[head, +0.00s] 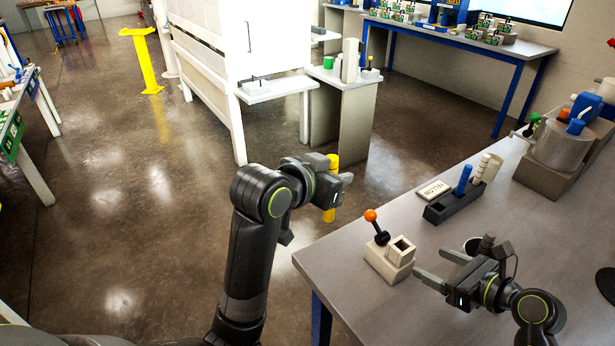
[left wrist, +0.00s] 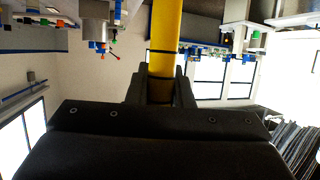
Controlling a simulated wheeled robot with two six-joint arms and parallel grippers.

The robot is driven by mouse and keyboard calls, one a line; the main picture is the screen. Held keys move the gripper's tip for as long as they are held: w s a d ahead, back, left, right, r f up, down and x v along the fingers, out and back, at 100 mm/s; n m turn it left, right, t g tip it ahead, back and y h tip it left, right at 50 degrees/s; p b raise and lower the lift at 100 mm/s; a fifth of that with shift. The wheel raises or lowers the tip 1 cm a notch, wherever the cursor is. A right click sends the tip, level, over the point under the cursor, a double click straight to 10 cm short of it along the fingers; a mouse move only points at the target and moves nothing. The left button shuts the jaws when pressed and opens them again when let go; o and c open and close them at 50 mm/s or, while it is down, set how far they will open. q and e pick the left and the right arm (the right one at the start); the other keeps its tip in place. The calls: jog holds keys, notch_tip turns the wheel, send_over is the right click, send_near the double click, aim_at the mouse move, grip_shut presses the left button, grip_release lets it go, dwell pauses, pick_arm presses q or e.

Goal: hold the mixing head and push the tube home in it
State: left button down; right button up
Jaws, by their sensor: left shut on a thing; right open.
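A yellow tube (head: 330,214) is held upright in my left gripper (head: 338,184), off the table's left edge and above the floor. The left wrist view shows the tube (left wrist: 164,40) between the two fingers. A beige block with a square opening on top (head: 399,252), which looks like the mixing head, sits at the table's near left corner. A black lever with an orange knob (head: 371,215) stands beside the opening. My right gripper (head: 438,268) is open just right of the block; whether a finger touches it I cannot tell. The opening's inside is mostly hidden.
A dark rack (head: 446,208) holding a blue tube (head: 463,180) and a whitish tube (head: 481,168) stands further back. Beside it lies a small lettered plate (head: 434,190). A grey pot (head: 563,146) stands at the right. The table (head: 345,262) is clear around the block's left side.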

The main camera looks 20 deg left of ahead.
aim_at(395, 245)
jog(key=x, duration=1.2)
jog(key=shift+a, duration=0.1)
pick_arm(q)
jog(key=w+d+r+m+g+h, duration=0.1)
jog(key=w+d+m+g+h, duration=0.1)
jog(key=d+m+g+h, duration=0.2)
jog(key=w+d+r+m+g+h, duration=0.1)
jog(key=w+d+m+g+h, duration=0.2)
jog(key=d, duration=0.9)
jog(key=m+g+h, duration=0.2)
jog(key=m+g, duration=0.2)
jog(key=m, duration=0.2)
jog(key=shift+d+g, duration=0.35)
jog(key=shift+g, duration=0.05)
jog(key=shift+w, duration=0.1)
pick_arm(e)
jog(key=c, duration=1.3)
